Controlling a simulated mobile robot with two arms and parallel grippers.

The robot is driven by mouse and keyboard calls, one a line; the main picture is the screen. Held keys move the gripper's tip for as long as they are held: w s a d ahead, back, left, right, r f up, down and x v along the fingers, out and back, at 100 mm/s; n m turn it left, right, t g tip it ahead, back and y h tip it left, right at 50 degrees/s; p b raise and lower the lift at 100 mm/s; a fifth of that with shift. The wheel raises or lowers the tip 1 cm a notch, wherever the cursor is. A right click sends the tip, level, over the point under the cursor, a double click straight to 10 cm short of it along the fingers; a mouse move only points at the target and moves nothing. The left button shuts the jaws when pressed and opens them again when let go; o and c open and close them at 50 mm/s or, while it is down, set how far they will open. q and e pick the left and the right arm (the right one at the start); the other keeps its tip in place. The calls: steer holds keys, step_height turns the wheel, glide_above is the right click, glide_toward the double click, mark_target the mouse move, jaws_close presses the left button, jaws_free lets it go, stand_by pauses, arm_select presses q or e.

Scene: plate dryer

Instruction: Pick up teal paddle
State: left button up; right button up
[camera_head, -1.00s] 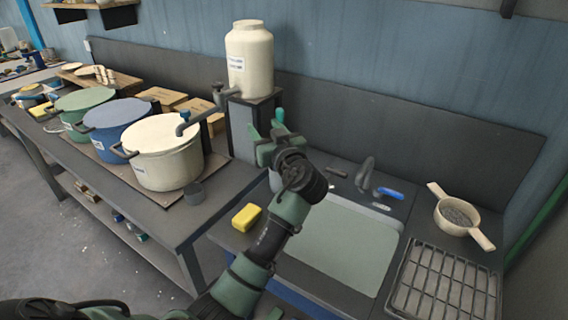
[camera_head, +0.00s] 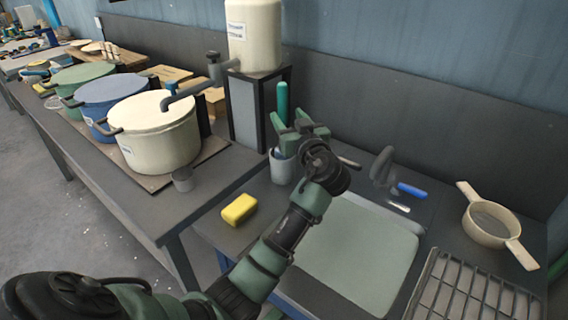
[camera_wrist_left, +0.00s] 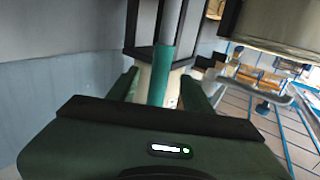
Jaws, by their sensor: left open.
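The teal paddle (camera_head: 283,98) stands upright in a grey-white cup (camera_head: 281,172) beside the sink, its teal handle rising above the cup. My left gripper (camera_head: 291,121) is open and empty, right at the handle. In the left wrist view the teal handle (camera_wrist_left: 161,76) appears between the two green fingers, with a gap on each side. I cannot tell how deep it sits between them. The paddle's lower end is hidden in the cup and behind my gripper. My right gripper is not in view.
A cream tank (camera_head: 254,40) on a dark stand (camera_head: 245,115) is close behind the cup. Large pots (camera_head: 155,135) stand on the left bench. A yellow sponge (camera_head: 239,209), a sink tap (camera_head: 383,168), a blue-handled tool (camera_head: 411,190) and a strainer (camera_head: 490,224) are around the sink.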

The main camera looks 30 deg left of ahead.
mark_target(279, 107)
arm_select(q)
steer(key=shift+w+f, duration=0.1)
steer(key=shift+f, duration=0.5)
steer(key=p+x, duration=0.1)
steer(key=x, duration=0.1)
steer(key=p+x, duration=0.1)
steer(key=x, duration=0.4)
steer(key=shift+r+p, duration=0.4)
steer(key=shift+w+a+f, duration=0.15)
steer(key=shift+a, duration=0.25)
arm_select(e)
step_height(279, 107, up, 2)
arm_select(q)
jaws_close()
